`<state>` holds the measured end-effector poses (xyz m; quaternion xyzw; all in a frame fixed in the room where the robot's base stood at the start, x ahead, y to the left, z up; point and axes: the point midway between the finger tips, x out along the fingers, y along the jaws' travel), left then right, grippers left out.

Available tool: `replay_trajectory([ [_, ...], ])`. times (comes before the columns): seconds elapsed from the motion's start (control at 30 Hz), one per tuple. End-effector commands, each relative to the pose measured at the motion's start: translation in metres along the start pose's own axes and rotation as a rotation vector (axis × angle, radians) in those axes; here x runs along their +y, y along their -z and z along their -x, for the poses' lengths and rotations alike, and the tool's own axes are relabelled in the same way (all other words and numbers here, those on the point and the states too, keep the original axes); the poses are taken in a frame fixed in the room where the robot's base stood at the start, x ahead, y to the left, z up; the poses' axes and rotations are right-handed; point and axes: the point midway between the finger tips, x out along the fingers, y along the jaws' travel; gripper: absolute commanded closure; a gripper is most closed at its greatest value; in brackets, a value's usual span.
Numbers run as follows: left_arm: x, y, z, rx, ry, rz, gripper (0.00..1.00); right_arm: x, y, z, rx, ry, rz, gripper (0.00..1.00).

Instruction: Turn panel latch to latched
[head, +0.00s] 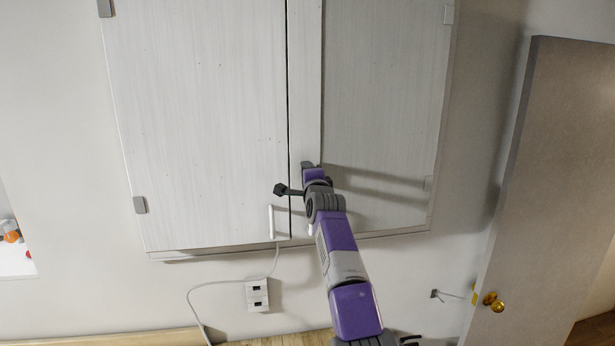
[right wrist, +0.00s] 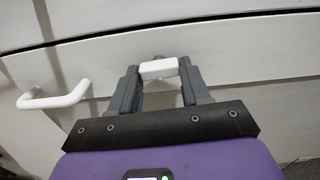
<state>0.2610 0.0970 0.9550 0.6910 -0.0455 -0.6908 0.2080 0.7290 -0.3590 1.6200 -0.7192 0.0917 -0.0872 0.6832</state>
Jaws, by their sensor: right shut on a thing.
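In the right wrist view a small white latch piece (right wrist: 158,69) sits between the grey fingertips of my right gripper (right wrist: 160,82), which is shut on it. The piece lies crosswise between the tips, against the pale panel (right wrist: 230,60). In the head view my right gripper (head: 311,167) is at the panel front, just right of the dark seam. There the latch is hidden behind the gripper, and I cannot tell its turn. My left gripper is not in view.
A white handle (right wrist: 55,100) stands out left of the fingers in the wrist view. Another white handle (head: 271,221) is left of the seam in the head view. A socket (head: 257,294) with a cable is below; an open door (head: 545,190) stands at right.

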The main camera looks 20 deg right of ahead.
Motion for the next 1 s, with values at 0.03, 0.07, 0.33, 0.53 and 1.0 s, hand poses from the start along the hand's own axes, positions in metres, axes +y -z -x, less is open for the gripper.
replay_trajectory([
  [0.03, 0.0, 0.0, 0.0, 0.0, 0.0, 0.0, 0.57, -0.0002, -0.0006, 0.0, -0.001, 0.001, -0.018, 0.84],
  [0.07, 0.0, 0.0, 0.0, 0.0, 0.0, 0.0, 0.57, -0.0002, -0.0005, 0.0, -0.001, 0.001, -0.027, 0.84],
  [0.33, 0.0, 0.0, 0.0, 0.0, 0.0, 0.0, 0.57, -0.0001, -0.0004, 0.0, -0.001, 0.001, -0.067, 0.84],
  [0.53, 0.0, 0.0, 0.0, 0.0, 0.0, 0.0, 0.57, -0.0001, -0.0003, 0.0001, -0.001, 0.001, -0.07, 0.84],
  [1.0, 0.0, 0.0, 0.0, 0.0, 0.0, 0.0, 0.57, -0.0001, -0.0001, 0.0001, 0.0, 0.001, -0.068, 0.28],
])
